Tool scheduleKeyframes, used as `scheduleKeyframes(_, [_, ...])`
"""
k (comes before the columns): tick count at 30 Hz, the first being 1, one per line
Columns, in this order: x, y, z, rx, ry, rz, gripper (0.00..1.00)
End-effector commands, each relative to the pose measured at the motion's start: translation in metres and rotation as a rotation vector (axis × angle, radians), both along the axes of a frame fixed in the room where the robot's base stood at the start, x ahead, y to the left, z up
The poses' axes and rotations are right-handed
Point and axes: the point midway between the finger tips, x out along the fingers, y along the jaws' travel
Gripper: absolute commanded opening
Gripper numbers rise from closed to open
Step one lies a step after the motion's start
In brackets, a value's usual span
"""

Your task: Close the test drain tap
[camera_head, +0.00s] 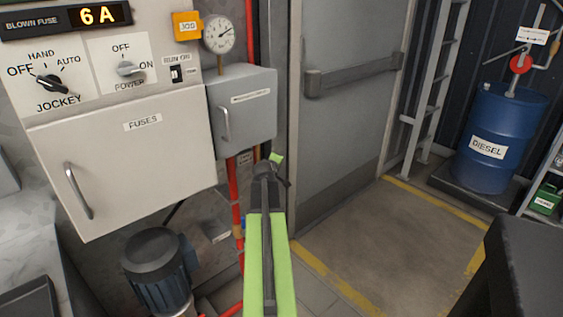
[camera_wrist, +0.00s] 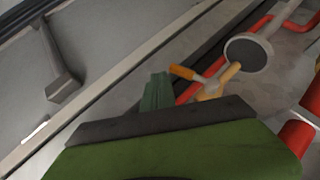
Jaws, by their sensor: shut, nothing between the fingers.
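The tap (camera_wrist: 209,87) shows in the wrist view as a small brass-yellow body with an orange lever (camera_wrist: 183,72) and a stub pointing toward a round grey-faced cup (camera_wrist: 248,54). It sits beside a red pipe. My gripper (camera_wrist: 157,91) is shut and empty, its fingertips just left of the lever's end; I cannot tell whether they touch. My arm covers much of that area, and I cannot make out the tap there.
A white panel cabinet (camera_head: 120,165) and a grey box (camera_head: 243,108) hang at the left. A dark blue motor (camera_head: 157,268) stands below. A grey door (camera_head: 345,125) is behind. Yellow-lined floor (camera_head: 385,245) is open at right, before a blue diesel drum (camera_head: 497,140).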

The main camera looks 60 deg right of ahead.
Motion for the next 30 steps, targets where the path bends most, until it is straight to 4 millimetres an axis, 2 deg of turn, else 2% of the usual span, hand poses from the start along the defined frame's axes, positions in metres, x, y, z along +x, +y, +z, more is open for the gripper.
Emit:
scheduleKeyframes(8, [0.000, 0.001, 0.000, 0.000, -0.001, 0.001, 0.00])
scheduleKeyframes(13, [-0.003, 0.007, 0.013, 0.000, 0.000, 0.002, 0.00])
scheduleKeyframes(19, [-0.013, 0.025, 0.046, 0.000, 0.000, 0.007, 0.00])
scheduleKeyframes(27, [-0.043, 0.052, 0.100, 0.000, 0.000, 0.007, 0.00])
scheduleKeyframes(30, [-0.049, 0.059, 0.111, 0.000, -0.001, 0.008, 0.00])
